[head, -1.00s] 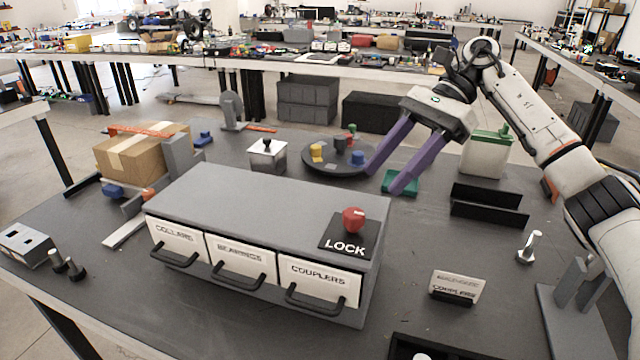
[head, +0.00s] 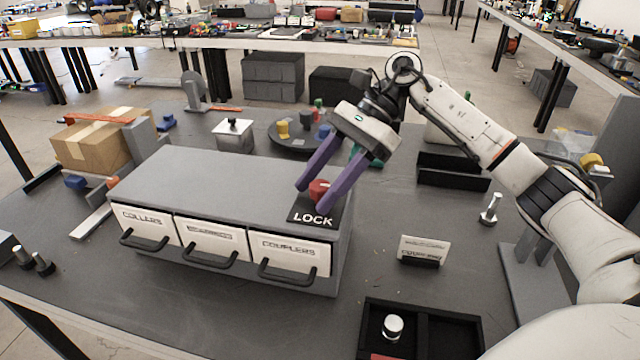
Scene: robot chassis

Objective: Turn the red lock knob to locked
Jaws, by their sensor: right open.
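The red lock knob (head: 319,190) stands on a black plate marked LOCK (head: 313,219), at the right end of the top of a grey drawer cabinet (head: 215,180). My right gripper (head: 315,198) is open, with its two purple fingers pointing down on either side of the knob. The fingers look apart from the knob, though I cannot tell whether either touches it. The knob's pointer is partly hidden by the fingers. The cabinet has three white-fronted drawers, COLLARS (head: 144,222), a middle one (head: 211,240) and COUPLERS (head: 289,255), all closed. My left gripper is not in view.
A label card (head: 424,249) stands right of the cabinet. A black tray (head: 452,335) with a metal piece is at the front. A round turntable (head: 290,138) and a metal box (head: 234,134) are behind. A cardboard box (head: 102,139) is at left.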

